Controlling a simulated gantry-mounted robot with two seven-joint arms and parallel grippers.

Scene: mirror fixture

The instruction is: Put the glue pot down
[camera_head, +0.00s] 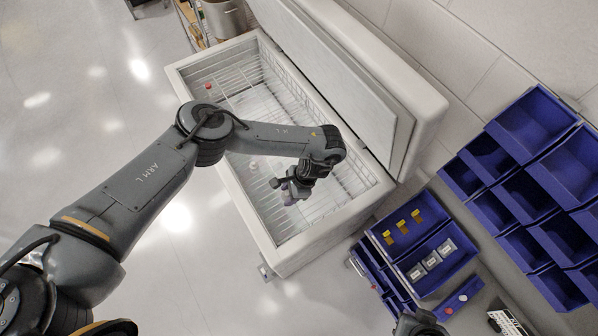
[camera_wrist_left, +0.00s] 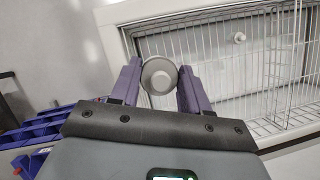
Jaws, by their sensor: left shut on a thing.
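A round, pale grey pot with a raised centre, which I take to be the glue pot (camera_wrist_left: 158,76), sits between the two purple fingers of my left gripper (camera_wrist_left: 157,88) in the left wrist view. The fingers touch it on both sides. In the head view my left gripper (camera_head: 291,192) is over the near right part of an open white chest (camera_head: 327,221) with wire racks inside. The pot is small and partly hidden there. I cannot tell how high it is above the racks.
A small red item (camera_head: 208,86) and a small white round item (camera_head: 252,165) are in the chest. Its raised lid (camera_head: 345,85) stands behind. Blue bins (camera_head: 437,262) with yellow and grey pieces stand at the right. Floor at left is clear.

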